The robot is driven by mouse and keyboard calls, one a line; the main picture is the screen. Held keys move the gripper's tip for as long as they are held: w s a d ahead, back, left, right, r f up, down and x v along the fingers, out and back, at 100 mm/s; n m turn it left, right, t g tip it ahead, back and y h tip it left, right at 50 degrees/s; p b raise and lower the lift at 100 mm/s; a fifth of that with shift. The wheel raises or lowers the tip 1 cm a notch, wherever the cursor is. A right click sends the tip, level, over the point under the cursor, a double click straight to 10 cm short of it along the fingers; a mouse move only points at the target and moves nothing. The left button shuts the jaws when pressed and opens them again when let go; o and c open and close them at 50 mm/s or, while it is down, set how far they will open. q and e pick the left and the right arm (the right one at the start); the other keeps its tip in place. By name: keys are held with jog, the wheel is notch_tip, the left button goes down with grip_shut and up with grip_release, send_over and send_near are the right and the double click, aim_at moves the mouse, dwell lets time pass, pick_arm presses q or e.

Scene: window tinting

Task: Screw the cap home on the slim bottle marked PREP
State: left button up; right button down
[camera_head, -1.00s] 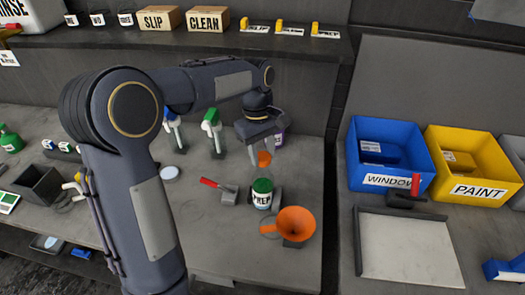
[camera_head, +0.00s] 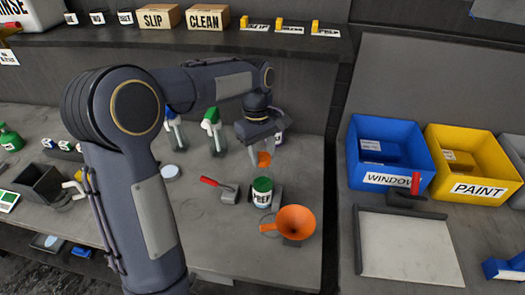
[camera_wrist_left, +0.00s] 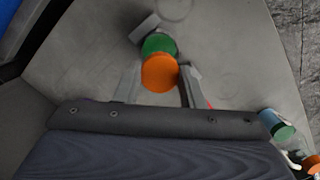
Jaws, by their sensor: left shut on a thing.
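My left gripper (camera_head: 265,150) is shut on an orange cap (camera_head: 264,160). In the left wrist view, the cap (camera_wrist_left: 160,73) sits between the two fingers. The PREP bottle (camera_head: 262,198) stands upright on the bench, with a white label and a green upper part. In the head view the cap is above and just behind the bottle, apart from it. In the left wrist view the green part (camera_wrist_left: 158,44) shows just past the cap, which partly overlaps it. My right gripper is not in view.
An orange funnel (camera_head: 295,221) stands just right of the bottle. A red-handled tool (camera_head: 222,187) lies to its left. Spray bottles with green (camera_head: 211,116) and blue tops stand behind. Blue (camera_head: 357,185) and yellow (camera_head: 500,190) bins are at the right. The front left bench is mostly clear.

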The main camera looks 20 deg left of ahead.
aim_at(260, 154)
pick_arm(q)
jog(key=shift+f, duration=0.35)
jog(key=o, duration=1)
jog(key=r, duration=0.5)
jog(key=a+r, duration=0.1)
jog(key=r, duration=0.1)
jog(key=shift+w+r+b, duration=0.2)
jog(key=shift+w+b, duration=0.1)
jog(key=shift+b, duration=0.05)
jog(key=shift+r, duration=0.15)
